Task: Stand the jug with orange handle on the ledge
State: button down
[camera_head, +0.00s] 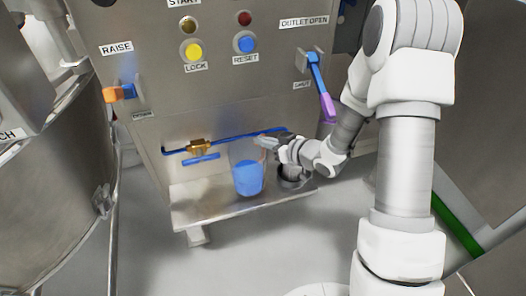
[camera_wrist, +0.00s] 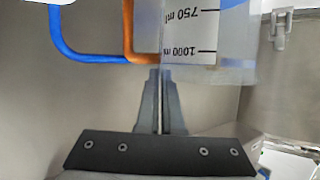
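The clear jug (camera_head: 247,177) has blue content and stands out against the steel ledge (camera_head: 206,208) in the head view. It looks upright over the ledge's middle; whether its base touches the ledge cannot be told. Its orange handle (camera_wrist: 128,32) shows in the wrist view beside the jug's graduated wall (camera_wrist: 208,40). My gripper (camera_head: 268,143) is at the handle side, near the jug's top. In the wrist view its two fingers (camera_wrist: 161,85) are close together, with their tips at the handle's end. The fingers partly hide the grip.
Behind the ledge is a steel panel (camera_head: 225,100) with buttons. A lever with a purple end (camera_head: 327,105) hangs at the right. A large steel vessel (camera_head: 55,190) stands left. The ledge's left part is bare.

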aim_at(263, 150)
notch_tip(263, 150, down, 4)
jog(key=shift+r+b, duration=0.1)
jog(key=shift+b, duration=0.9)
jog(key=shift+w+a, duration=0.1)
jog(key=shift+w, duration=0.1)
jog(key=c, duration=1)
grip_release()
jog(key=shift+c, duration=0.2)
